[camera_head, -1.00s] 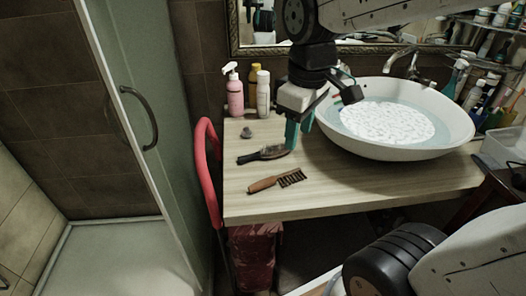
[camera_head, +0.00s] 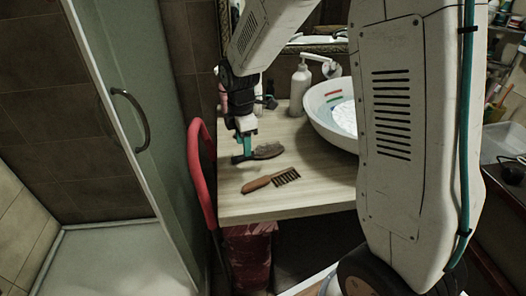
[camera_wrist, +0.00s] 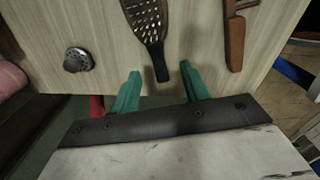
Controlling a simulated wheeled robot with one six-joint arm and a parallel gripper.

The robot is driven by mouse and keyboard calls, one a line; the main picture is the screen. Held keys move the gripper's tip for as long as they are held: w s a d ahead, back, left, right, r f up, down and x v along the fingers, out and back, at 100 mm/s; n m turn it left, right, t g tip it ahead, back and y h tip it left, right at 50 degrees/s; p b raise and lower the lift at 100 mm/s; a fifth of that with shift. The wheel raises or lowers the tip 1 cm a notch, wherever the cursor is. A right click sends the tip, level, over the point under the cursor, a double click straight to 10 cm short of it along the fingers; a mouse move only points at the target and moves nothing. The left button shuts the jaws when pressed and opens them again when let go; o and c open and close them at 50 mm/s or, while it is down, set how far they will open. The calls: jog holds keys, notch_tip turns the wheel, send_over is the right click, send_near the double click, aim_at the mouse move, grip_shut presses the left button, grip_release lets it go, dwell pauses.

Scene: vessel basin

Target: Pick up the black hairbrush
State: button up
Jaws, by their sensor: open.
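The black hairbrush (camera_head: 266,151) lies on the wooden counter, its bristle head pointing right and its handle end at the left, partly hidden by my gripper. In the wrist view the brush (camera_wrist: 150,30) shows its dark bristled head at the top and its handle pointing down toward the jaws. My gripper (camera_head: 244,146) is over the handle end. In the wrist view the green fingers of my gripper (camera_wrist: 161,82) are apart, one on each side of the handle's tip, with nothing held between them.
A brown wooden comb (camera_head: 270,180) lies in front of the brush, and it shows right of it in the wrist view (camera_wrist: 235,42). A small metal knob-like piece (camera_wrist: 77,60) lies to the left. The white basin (camera_head: 325,112) and a pump bottle (camera_head: 300,88) stand behind.

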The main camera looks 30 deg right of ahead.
notch_tip(320, 180, down, 4)
jog(key=shift+w+f, duration=0.1)
jog(key=shift+w, duration=0.05)
grip_shut()
dwell(0.3)
notch_tip(320, 180, up, 4)
jog(key=shift+f, duration=0.15)
jog(key=s, duration=0.5)
jog(key=s+a+r, duration=0.1)
jog(key=s, duration=0.4)
jog(key=s+a, duration=0.1)
jog(key=s, duration=0.5)
jog(key=shift+a+r, duration=0.15)
jog(key=shift+r, duration=0.05)
